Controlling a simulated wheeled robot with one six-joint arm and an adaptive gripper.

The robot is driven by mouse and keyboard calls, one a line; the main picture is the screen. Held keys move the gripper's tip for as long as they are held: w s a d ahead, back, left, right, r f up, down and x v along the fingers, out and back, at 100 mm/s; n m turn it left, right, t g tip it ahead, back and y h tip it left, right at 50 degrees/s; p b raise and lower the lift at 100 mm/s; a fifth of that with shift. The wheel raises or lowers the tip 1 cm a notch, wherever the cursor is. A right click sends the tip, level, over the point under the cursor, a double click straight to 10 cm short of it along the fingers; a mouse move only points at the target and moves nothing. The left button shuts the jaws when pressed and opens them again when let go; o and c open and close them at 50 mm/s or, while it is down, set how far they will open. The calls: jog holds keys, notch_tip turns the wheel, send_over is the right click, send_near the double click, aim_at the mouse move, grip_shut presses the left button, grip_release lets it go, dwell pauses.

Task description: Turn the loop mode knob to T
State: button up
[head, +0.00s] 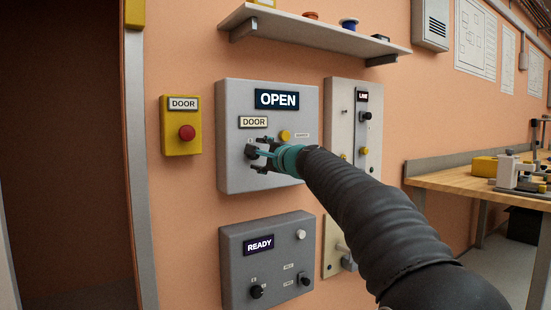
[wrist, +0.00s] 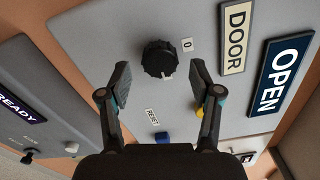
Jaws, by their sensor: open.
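My gripper (head: 262,154) is open in front of the grey OPEN/DOOR panel (head: 232,104). In the wrist view, a black ridged knob (wrist: 159,58) lies ahead of the gap between the fingertips (wrist: 162,78), apart from both. A pale mark shows on its edge, and a small label "0" is beside it. The gripper partly covers this knob in the head view (head: 250,153). No legible T or loop mode label shows, so I cannot tell which knob is the loop mode knob. Other black knobs are on the READY panel (head: 257,291) and the LINE panel (head: 366,116).
The DOOR panel also has a yellow button (head: 285,135) and a blue button (wrist: 162,136) near a RESET label. A yellow box with a red button (head: 187,132) is at left. A shelf (head: 310,32) juts out above; a workbench (head: 450,178) stands at right.

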jog(key=v, duration=0.9)
jog(key=shift+s+d, duration=0.25)
jog(key=shift+s, duration=0.05)
jog(key=s+d+f+n+g+h, duration=0.15)
jog(key=s+f+n+g, duration=0.35)
jog(key=f, duration=0.6)
jog(key=s+f+n+g+h, duration=0.2)
jog(key=s+f+n, duration=0.3)
jog(key=f, duration=0.5)
jog(key=s+d+f+n+h, duration=0.1)
jog(key=s+d+f, duration=0.3)
jog(key=s, duration=0.6)
jog(key=s+d+f+n+g+h, duration=0.1)
jog(key=s+d+f+h, duration=0.2)
jog(key=s, duration=0.7)
jog(key=s+d+f+n+g+h, duration=0.1)
jog(key=s+d+f+n+h, duration=0.1)
jog(key=s+d+f, duration=0.5)
jog(key=shift+s+d+f, duration=0.2)
jog(key=shift+s+f, duration=0.2)
jog(key=shift+s, duration=1)
